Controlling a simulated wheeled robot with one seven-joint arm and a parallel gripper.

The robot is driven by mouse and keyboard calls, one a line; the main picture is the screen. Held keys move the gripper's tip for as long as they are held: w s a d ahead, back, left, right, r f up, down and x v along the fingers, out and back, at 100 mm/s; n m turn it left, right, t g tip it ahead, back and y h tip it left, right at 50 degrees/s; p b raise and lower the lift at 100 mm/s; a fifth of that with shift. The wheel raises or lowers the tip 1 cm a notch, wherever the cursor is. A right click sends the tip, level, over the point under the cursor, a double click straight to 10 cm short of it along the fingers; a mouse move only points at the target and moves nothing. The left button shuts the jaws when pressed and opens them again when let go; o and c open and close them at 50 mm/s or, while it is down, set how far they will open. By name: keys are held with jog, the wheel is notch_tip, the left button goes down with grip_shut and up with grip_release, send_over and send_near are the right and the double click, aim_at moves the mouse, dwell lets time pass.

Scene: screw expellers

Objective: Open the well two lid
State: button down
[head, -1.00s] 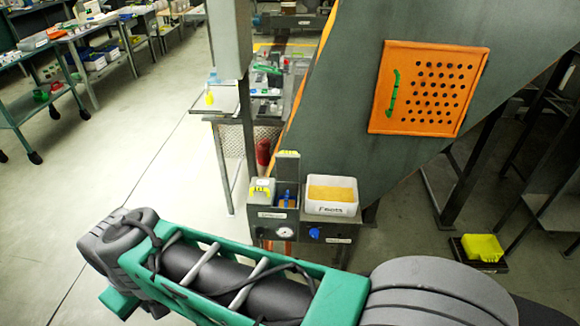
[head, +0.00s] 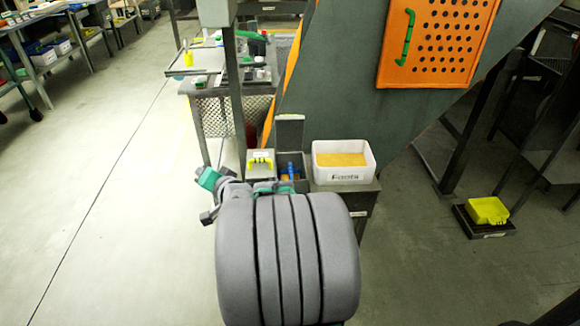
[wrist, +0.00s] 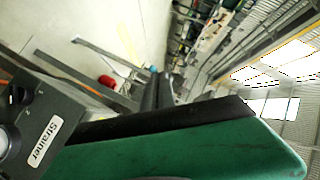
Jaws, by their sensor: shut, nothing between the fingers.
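A dark grey box in the head view holds two wells side by side. The left well has a shut grey lid (head: 261,165) with a yellow handle. The right well (head: 291,170) is open, with blue and orange parts inside and a grey lid (head: 290,131) standing upright behind it. I cannot read which is well two. My gripper's green and black part (wrist: 250,118) fills the bottom of the wrist view beside the box's "Strainer" panel (wrist: 42,142). It is shut and empty. My grey arm hides the box's front in the head view.
A white bin (head: 343,163) labelled "Foots" stands right of the wells. A large grey machine with an orange perforated door (head: 437,45) rises behind. A small table (head: 205,84) stands behind left. Floor at left is clear.

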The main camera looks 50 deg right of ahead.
jog(key=s+d+f+m+t+h+b, duration=0.1)
jog(key=s+d+f+m+h+b, duration=0.15)
jog(key=d, duration=0.25)
jog(key=s+d+f+m+h+b, duration=0.1)
jog(key=s+d+f+m+h, duration=0.15)
jog(key=d, duration=0.25)
jog(key=m+g+h+b, duration=0.2)
jog(key=m+h, duration=0.5)
jog(key=m, duration=0.2)
send_near(289, 129)
jog(key=p+x, duration=0.2)
jog(key=x, duration=0.5)
jog(key=shift+f+p, duration=0.15)
jog(key=shift+p, duration=0.15)
